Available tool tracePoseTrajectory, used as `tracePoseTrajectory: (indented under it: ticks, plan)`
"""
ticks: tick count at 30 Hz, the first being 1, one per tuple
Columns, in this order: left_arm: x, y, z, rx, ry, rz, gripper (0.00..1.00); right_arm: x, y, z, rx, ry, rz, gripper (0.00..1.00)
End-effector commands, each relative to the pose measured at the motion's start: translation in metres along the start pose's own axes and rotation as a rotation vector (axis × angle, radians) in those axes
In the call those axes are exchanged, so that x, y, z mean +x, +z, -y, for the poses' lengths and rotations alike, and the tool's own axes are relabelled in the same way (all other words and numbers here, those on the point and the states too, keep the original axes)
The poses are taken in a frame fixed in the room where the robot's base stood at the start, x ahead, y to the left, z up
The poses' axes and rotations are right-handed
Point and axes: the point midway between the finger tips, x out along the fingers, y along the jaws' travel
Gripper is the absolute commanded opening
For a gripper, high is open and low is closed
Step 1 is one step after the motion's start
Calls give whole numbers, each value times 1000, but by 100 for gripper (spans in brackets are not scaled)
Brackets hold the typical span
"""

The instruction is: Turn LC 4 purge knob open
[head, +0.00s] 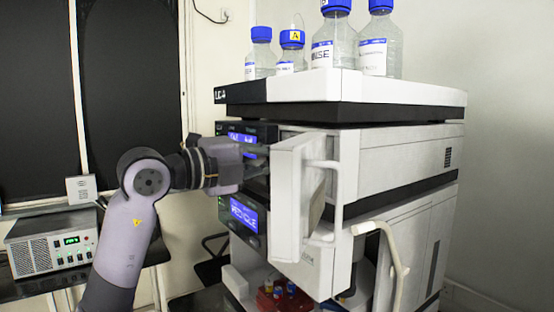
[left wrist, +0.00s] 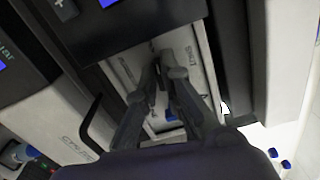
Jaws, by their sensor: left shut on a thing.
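The LC 4 stack (head: 365,148) fills the middle of the head view, with its label at the upper left corner. A white door (head: 290,205) with a looped handle stands swung open at its front. My left gripper (head: 262,152) reaches in from the left, behind the open door, at the instrument's front. In the left wrist view its two dark fingers (left wrist: 160,78) come together at a pale panel inside a recess. They are shut on the purge knob, which is mostly hidden between the fingertips. The knob's angle cannot be told. My right gripper is in neither view.
Blue-capped bottles (head: 336,45) stand on the stack's top tray. The open door's edge is close to my left gripper's right side. A pale bent handle (head: 385,240) juts out lower right.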

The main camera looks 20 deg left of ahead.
Motion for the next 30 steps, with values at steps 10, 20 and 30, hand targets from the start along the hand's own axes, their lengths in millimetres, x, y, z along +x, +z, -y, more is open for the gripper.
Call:
tracePoseTrajectory:
  ticks: [10,20,30]
  plan:
    - [0,1,0,-1,1,2,8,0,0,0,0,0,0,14]
    - [0,0,0,0,1,1,28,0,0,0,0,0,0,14]
    - [-5,1,0,0,0,2,28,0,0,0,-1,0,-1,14]
